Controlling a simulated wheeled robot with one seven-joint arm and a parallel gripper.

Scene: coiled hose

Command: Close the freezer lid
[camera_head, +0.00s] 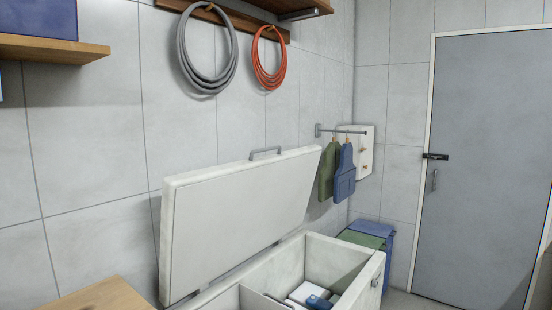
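The white chest freezer (325,254) stands against the tiled wall, low in the head view. Its lid (238,217) is raised and leans back toward the wall, with a grey bar handle (265,152) on its upper edge. The freezer's inside is exposed, with a divider between two compartments. White packages and a blue item (319,302) lie in the right compartment. The front of the freezer is cut off by the bottom of the picture. My gripper is not in view.
A grey coiled hose (185,58) and an orange one (256,70) hang above the lid. Green and blue aprons (344,172) hang right of it. A blue bin (390,250) stands beyond the freezer. A wooden surface (105,296) is at lower left. A closed grey door (480,170) is at right.

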